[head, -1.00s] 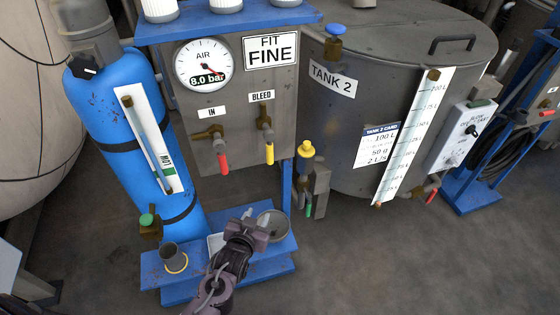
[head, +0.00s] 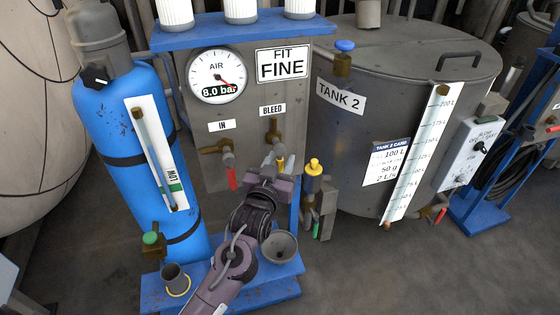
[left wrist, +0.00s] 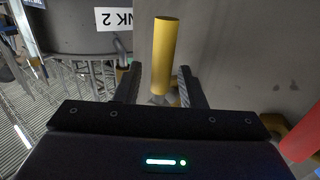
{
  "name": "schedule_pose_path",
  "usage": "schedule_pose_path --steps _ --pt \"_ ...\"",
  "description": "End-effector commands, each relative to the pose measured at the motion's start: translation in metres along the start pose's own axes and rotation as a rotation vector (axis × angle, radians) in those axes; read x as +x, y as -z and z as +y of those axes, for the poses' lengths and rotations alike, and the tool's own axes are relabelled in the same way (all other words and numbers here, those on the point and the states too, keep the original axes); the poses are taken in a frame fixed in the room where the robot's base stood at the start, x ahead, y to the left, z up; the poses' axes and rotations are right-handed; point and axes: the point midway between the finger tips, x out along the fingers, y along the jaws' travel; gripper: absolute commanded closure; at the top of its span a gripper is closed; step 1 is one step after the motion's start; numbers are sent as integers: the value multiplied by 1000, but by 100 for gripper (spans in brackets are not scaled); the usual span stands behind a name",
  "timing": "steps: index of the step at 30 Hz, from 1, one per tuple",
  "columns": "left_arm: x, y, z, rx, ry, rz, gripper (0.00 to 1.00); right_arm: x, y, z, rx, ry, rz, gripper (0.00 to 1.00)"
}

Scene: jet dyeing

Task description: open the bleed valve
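The bleed valve (head: 273,132) is a brass fitting under the BLEED label (head: 272,110) on the grey panel. In the left wrist view, the yellow handle (left wrist: 165,55) stands between the two dark fingers of my left gripper (left wrist: 160,88), with a gap on either side. The fingers are apart and not closed on it. My right gripper is not in view.
The IN valve with its red handle (head: 232,179) hangs left of the bleed valve. A gauge (head: 217,76) above reads 8.0 bar. A metal funnel cup (head: 279,247) sits on the blue shelf below.

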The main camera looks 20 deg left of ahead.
Motion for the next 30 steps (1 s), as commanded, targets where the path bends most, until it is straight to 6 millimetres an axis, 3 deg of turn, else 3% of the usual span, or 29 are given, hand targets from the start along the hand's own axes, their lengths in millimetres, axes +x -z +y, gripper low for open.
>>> schedule_pose_path --steps 9,18,30 --pt "4 0 0 -1 0 -1 64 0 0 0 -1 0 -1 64" --pt "4 0 0 0 0 -1 100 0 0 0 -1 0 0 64" --pt "7 -1 -2 -13 2 8 100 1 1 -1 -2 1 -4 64"
